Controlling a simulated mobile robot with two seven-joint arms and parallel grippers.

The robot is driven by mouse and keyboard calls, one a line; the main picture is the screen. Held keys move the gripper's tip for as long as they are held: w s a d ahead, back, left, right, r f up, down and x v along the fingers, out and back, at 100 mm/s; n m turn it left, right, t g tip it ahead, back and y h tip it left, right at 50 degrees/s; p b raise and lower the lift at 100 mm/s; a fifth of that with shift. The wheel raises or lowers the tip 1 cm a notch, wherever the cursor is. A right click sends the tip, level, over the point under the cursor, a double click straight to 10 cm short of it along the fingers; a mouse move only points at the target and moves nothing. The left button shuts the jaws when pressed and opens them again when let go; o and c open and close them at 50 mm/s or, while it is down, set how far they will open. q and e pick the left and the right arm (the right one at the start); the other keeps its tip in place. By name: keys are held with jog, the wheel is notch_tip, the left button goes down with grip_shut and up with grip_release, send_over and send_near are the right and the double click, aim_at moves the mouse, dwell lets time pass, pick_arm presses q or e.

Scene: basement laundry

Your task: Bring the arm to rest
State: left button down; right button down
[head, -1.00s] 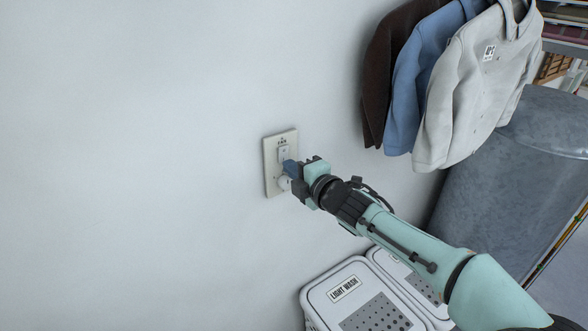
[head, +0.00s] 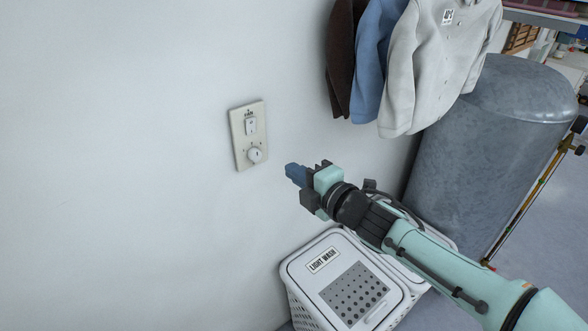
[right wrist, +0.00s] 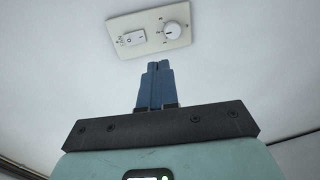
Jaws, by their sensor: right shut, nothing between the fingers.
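My right gripper (head: 292,172) is shut and empty, with its blue fingers together. It is in the air to the lower right of the wall switch plate (head: 249,136), apart from it. In the right wrist view the shut blue fingers (right wrist: 157,85) point up toward the plate (right wrist: 150,30), with a gap between. The plate has a rocker switch (head: 251,126) and a round knob (head: 255,155). My left gripper is not in view.
A white hamper labelled "LIGHT WASH" (head: 343,278) stands below my right arm, with another partly hidden behind the arm. Several garments (head: 432,75) hang on the wall at upper right. A grey tank (head: 490,140) stands at the right. The wall at left is bare.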

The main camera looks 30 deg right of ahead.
dwell(0.3)
jog(key=a+f+m+g, duration=0.3)
jog(key=f+m, duration=0.1)
jog(key=f, duration=0.8)
jog(key=a+f+m+g+y, duration=0.15)
jog(key=f+m, duration=0.25)
jog(key=f, duration=0.9)
jog(key=a+f+m+g, duration=0.3)
jog(key=f+m+g, duration=0.1)
jog(key=f, duration=0.8)
jog(key=s+a+f+m+g+p, duration=0.1)
jog(key=s+a+f+m+g, duration=0.15)
jog(key=s+f, duration=0.45)
jog(key=s+a+f+m+g, duration=0.2)
jog(key=s+f+m, duration=0.15)
jog(key=f, duration=0.45)
jog(key=s+a+f+m+g, duration=0.2)
jog(key=s+f, duration=0.2)
jog(key=s, duration=0.4)
jog(key=s+a+f+m+g, duration=0.2)
jog(key=s+a+f+m, duration=0.1)
jog(key=s, duration=0.6)
jog(key=shift+f+g+y, duration=0.3)
jog(key=shift+f+y, duration=0.05)
jog(key=shift+f, duration=0.05)
jog(key=shift+w, duration=0.1)
